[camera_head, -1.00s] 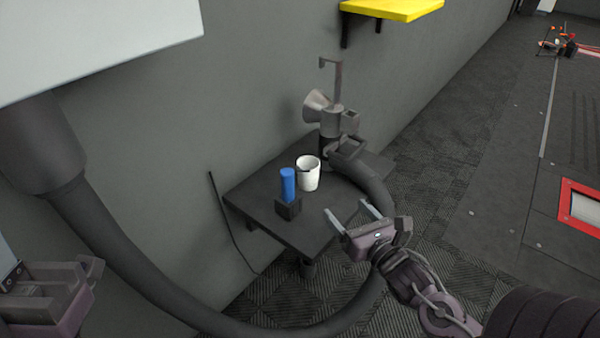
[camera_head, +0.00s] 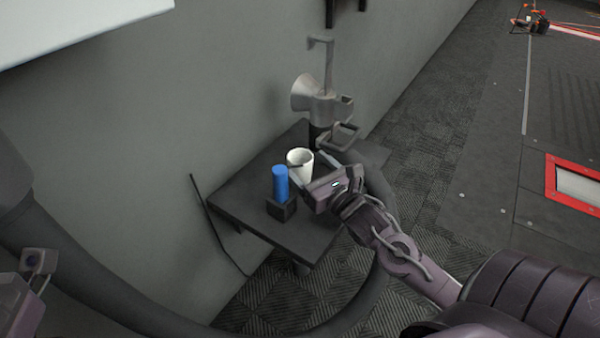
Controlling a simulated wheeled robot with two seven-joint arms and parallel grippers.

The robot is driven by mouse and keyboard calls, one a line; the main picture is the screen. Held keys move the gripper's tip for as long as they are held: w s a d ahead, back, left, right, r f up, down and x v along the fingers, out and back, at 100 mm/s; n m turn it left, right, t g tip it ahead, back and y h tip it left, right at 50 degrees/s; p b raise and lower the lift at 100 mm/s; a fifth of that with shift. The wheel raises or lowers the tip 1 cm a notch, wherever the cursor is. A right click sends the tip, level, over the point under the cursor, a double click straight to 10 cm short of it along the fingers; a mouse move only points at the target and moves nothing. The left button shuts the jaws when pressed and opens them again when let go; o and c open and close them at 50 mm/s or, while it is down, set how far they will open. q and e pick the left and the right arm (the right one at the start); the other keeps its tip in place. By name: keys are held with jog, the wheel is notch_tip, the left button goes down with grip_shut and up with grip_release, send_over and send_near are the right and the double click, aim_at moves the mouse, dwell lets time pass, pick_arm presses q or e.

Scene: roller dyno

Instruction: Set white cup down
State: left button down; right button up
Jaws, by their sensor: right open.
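The white cup (camera_head: 299,158) stands upright on the small dark table (camera_head: 243,200), beside a blue cylinder (camera_head: 280,183) in a black block. My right gripper (camera_head: 308,166) is open at the cup, with one finger near each side of it. The gripper hides the cup's lower right part, and I cannot tell whether the fingers touch it. Part of my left gripper (camera_head: 25,290) shows at the lower left edge; its fingers are out of frame.
A grey device with a horn (camera_head: 304,92) and a hooked post stands at the table's back corner. A thick dark hose (camera_head: 110,285) curves around below. The grey wall runs close behind the table. Bare table lies left of the blue cylinder.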

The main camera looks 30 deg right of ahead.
aim_at(295, 153)
jog(key=shift+w+b, duration=1.05)
jog(key=shift+w, duration=1.65)
jog(key=c, duration=1.1)
